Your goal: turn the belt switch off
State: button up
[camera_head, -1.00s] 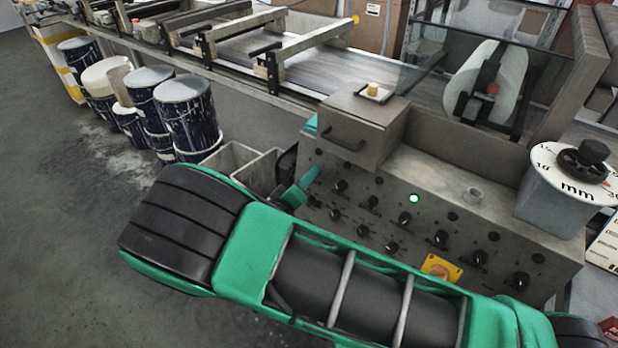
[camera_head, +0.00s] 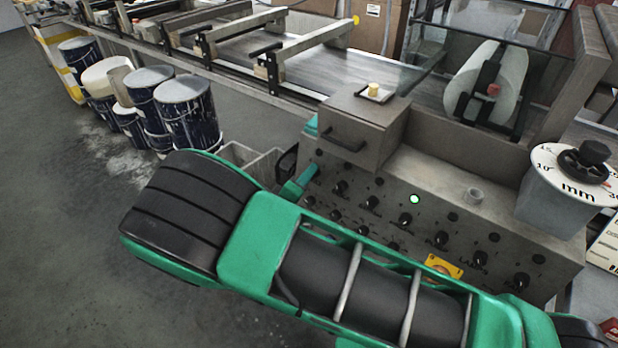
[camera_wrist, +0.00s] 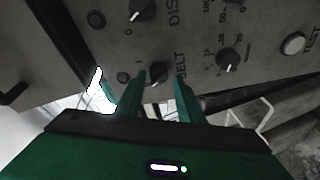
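The belt switch (camera_wrist: 157,73) is a small black knob with a white mark on the grey control panel (camera_head: 440,205), beside the word BELT in the wrist view. My gripper (camera_wrist: 160,80) is open, with its two green fingers apart and the knob between their tips. I cannot tell whether either finger touches it. In the head view part of my gripper (camera_head: 298,185) shows at the panel's left end; I cannot pick out the belt switch there. A green lamp (camera_head: 414,199) glows on the panel.
Other black knobs (camera_wrist: 229,60) sit close around on the panel. A yellow plate (camera_head: 444,266) with an orange knob is partly hidden by my arm. A grey box (camera_head: 352,125) with a handle juts out above. The conveyor (camera_head: 260,50) runs behind; paint drums (camera_head: 188,112) stand left.

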jog(key=shift+o, duration=0.3)
jog(key=shift+s+d, duration=0.1)
jog(key=v, duration=1)
jog(key=shift+s+a, duration=0.2)
jog(key=shift+s, duration=0.05)
jog(key=shift+s+d, duration=0.1)
